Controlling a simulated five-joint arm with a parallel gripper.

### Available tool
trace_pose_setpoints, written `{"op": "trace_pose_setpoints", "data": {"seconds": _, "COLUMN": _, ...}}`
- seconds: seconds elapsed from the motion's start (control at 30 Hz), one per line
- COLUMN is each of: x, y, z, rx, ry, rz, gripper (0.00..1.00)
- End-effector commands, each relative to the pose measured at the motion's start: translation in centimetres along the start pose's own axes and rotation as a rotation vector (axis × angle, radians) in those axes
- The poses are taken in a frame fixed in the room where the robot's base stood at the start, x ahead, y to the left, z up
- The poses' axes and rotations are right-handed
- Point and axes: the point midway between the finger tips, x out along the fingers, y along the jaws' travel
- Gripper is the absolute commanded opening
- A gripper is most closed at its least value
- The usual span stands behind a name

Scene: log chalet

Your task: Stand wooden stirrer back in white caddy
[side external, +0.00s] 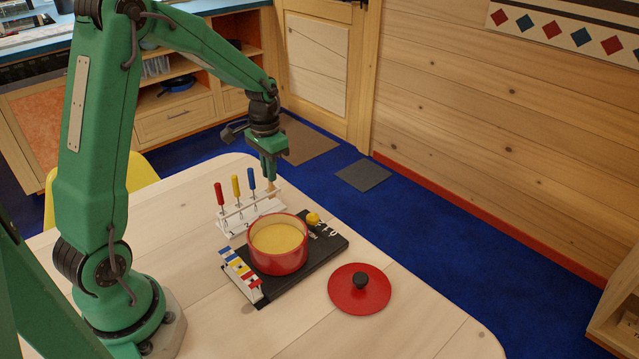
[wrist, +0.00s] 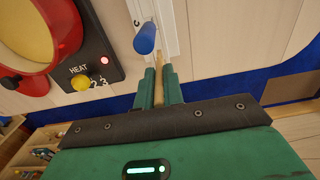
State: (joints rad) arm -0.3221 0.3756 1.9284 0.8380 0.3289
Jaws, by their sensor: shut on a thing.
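The wooden stirrer (wrist: 158,88) is pinched between the fingers of my gripper (wrist: 160,86); in the side view a short pale piece of it shows below my gripper (side external: 271,176). The white caddy (side external: 233,228) stands on the table behind the red pot and holds tools with red, yellow and blue handles in a row. My gripper is over the caddy's right end, beside the blue handle (side external: 251,178). In the wrist view the blue handle (wrist: 147,38) and part of the caddy (wrist: 171,28) are just ahead of my fingers. I cannot tell whether the stirrer's lower end touches the caddy.
A red pot (side external: 278,262) of yellow contents sits on a black heater (side external: 325,247) with a yellow knob (side external: 312,218). A red lid (side external: 345,298) lies to the right. A white rack with coloured pieces (side external: 240,275) is at the front left.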

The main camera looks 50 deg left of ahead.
Motion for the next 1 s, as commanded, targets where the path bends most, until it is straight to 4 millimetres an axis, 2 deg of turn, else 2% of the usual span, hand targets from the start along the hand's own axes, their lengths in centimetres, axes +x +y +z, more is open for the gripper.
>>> {"op": "trace_pose_setpoints", "data": {"seconds": 0.8, "x": 1.4, "y": 0.0, "z": 0.0, "rx": 0.000, "ry": -0.001, "rz": 0.000, "gripper": 0.00}}
{"op": "trace_pose_setpoints", "data": {"seconds": 0.83, "x": 1.4, "y": 0.0, "z": 0.0, "rx": 0.000, "ry": -0.001, "rz": 0.000, "gripper": 0.13}}
{"op": "trace_pose_setpoints", "data": {"seconds": 0.93, "x": 1.4, "y": 0.0, "z": 0.0, "rx": 0.000, "ry": 0.000, "rz": 0.000, "gripper": 0.33}}
{"op": "trace_pose_setpoints", "data": {"seconds": 1.0, "x": 1.4, "y": 0.0, "z": 0.0, "rx": 0.000, "ry": 0.000, "rz": 0.000, "gripper": 0.35}}
